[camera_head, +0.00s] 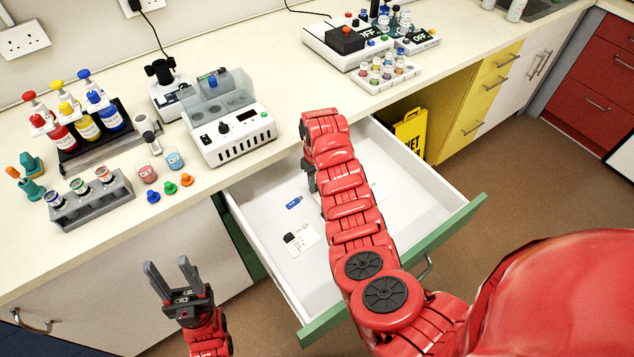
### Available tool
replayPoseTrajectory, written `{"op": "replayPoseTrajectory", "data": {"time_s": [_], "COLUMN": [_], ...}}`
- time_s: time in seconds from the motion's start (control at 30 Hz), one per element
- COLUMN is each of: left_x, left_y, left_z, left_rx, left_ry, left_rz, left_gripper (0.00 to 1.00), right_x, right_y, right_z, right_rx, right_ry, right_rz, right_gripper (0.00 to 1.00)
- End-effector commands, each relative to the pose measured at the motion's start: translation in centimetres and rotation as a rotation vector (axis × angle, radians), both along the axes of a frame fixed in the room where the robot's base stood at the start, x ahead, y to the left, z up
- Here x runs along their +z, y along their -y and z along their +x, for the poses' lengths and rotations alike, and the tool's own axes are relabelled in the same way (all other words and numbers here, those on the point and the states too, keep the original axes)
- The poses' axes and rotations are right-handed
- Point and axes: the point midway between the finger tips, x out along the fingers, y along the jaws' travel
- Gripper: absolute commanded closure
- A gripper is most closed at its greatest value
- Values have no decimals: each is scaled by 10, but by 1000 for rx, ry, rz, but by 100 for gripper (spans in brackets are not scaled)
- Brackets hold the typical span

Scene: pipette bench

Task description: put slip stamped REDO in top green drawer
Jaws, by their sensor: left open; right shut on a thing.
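The green-fronted drawer (470,212) is pulled open below the bench, its white inside showing. My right arm reaches over it, and my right gripper (312,184) is low over the back part of the drawer. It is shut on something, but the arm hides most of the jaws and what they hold. A white slip (301,243) with dark marks lies in the drawer, left of my arm; I cannot read a REDO stamp on it. My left gripper (176,268) is open and empty, left of the drawer and in front of the bench.
A small blue item (294,203) lies in the drawer. On the bench stand a white machine (237,135), a grey rack (92,205) of jars and a black rack (90,150) of bottles. Yellow drawers (483,95) and a yellow sign (410,131) are beyond the drawer.

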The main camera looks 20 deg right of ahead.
Motion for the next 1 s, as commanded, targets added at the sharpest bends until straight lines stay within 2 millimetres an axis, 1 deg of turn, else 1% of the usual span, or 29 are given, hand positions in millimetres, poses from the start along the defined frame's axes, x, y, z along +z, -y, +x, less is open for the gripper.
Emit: {"op": "replayPoseTrajectory", "data": {"time_s": [0.1,0.27,0.4,0.43,0.57,0.6,0.83,0.93,1.0], "left_x": [2,1,-2,-1,-1,-1,0,3,-1], "left_y": [0,0,0,0,0,0,0,0,0], "left_z": [0,0,0,0,0,0,0,0,0], "left_rx": [0,0,0,0,0,0,0,0,0], "left_ry": [0,0,0,0,0,0,0,0,0], "left_rz": [0,0,0,0,0,0,0,0,0], "left_gripper": [50,50,50,50,50,50,50,50,50], "right_x": [-5,-5,-9,-8,-8,-8,-7,-2,0], "right_y": [0,0,0,0,0,0,0,0,0], "right_z": [-1,-1,-1,-1,-1,-1,-1,-1,1], "right_rx": [0,0,0,0,0,0,0,0,0], "right_ry": [-4,-2,-2,-2,-2,-2,-1,-1,4], "right_rz": [1,0,0,0,0,0,1,0,-1], "right_gripper": [100,100,100,66,43,42,42,42,42]}}
